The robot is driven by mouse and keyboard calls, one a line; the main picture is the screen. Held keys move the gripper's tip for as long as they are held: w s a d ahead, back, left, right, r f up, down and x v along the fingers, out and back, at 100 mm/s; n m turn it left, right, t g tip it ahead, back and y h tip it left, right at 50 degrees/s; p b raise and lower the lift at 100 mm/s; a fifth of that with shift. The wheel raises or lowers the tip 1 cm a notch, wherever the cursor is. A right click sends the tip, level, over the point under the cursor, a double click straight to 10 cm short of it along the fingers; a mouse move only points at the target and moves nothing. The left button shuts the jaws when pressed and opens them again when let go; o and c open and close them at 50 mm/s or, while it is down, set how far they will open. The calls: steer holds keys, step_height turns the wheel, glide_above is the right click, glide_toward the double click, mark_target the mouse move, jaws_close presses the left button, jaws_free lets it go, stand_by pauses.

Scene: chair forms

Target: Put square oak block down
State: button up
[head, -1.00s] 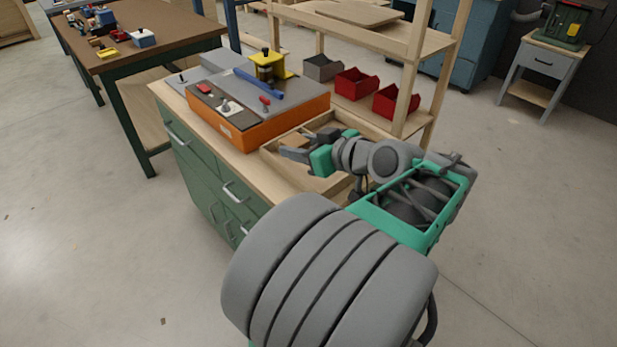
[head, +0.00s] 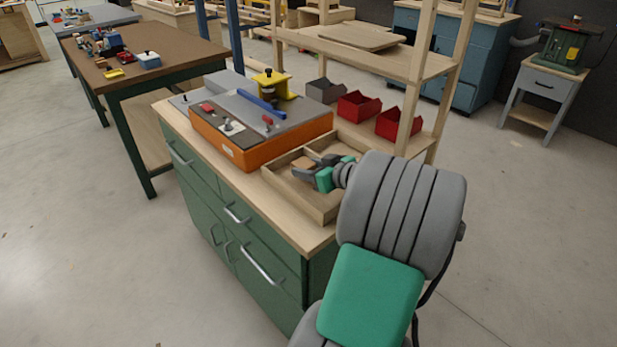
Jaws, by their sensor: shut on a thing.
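My gripper (head: 309,168) is in the head view, over or inside a shallow wooden tray (head: 322,212) with divided compartments on the green cabinet. Its dark fingers point left and are shut on a small light-brown wooden piece (head: 303,162), which looks like the square oak block. The fingers hide part of the block. I cannot tell whether the block touches the tray floor. My grey and green arm covers the tray's right side.
An orange-sided machine (head: 258,152) with a grey top and a blue bar stands left of the tray. Behind are red bins (head: 358,106) and a grey bin (head: 325,91) on a wooden shelf rack (head: 430,66). The cabinet's front top edge (head: 270,215) is bare.

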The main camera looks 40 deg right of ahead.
steer(key=shift+f, duration=1.35)
steer(key=o, duration=1.4)
steer(key=shift+c, duration=0.2)
steer(key=shift+r, duration=0.35)
steer(key=v, duration=1.2)
steer(key=shift+f, duration=0.15)
